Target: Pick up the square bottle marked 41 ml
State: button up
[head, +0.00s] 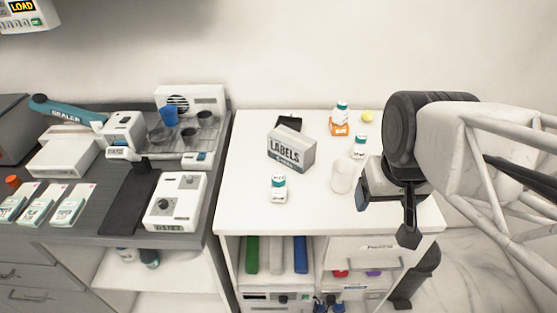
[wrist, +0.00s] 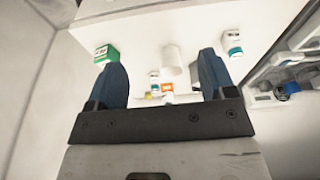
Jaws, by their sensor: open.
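Several small white bottles with teal label bands are on the white cabinet top. One bottle (head: 279,189) stands at the front, in front of the labels box. A second bottle (head: 359,147) stands further back on the right. A third bottle (head: 341,113) is at the back, by an orange and white box (head: 340,129). I cannot read any volume marks, so I cannot tell which is the 41 ml one. My gripper (head: 385,215) is open and empty at the right side of the cabinet top. In the wrist view its fingers (wrist: 162,65) are spread, with a bottle (wrist: 232,42) beyond the right finger.
A labels box (head: 291,150) stands mid-top, with a black item (head: 289,122) behind it. A white cylinder (head: 342,176) stands near my gripper, and a yellow ball (head: 367,117) lies at the back. A green and white item (wrist: 106,54) shows in the wrist view. The front left is clear.

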jog(key=w+a+f+n+g, duration=0.1)
jog(key=w+a+f+n, duration=0.3)
jog(key=w+a+n, duration=0.45)
jog(key=n+g, duration=0.2)
jog(key=n, duration=0.7)
send_over(279, 188)
jog(key=w, duration=0.1)
jog(key=f, duration=0.7)
jog(key=shift+w+d+f, duration=0.2)
jog(key=shift+d, duration=0.1)
jog(key=shift+w+a+f, duration=0.15)
jog(key=shift+a+f, duration=0.05)
jog(key=shift+f, duration=0.1)
jog(key=shift+f, duration=1.2)
jog(key=shift+f, duration=0.1)
jog(key=shift+a+f, duration=0.15)
jog(key=shift+f, duration=2.35)
jog(key=shift+c, duration=0.2)
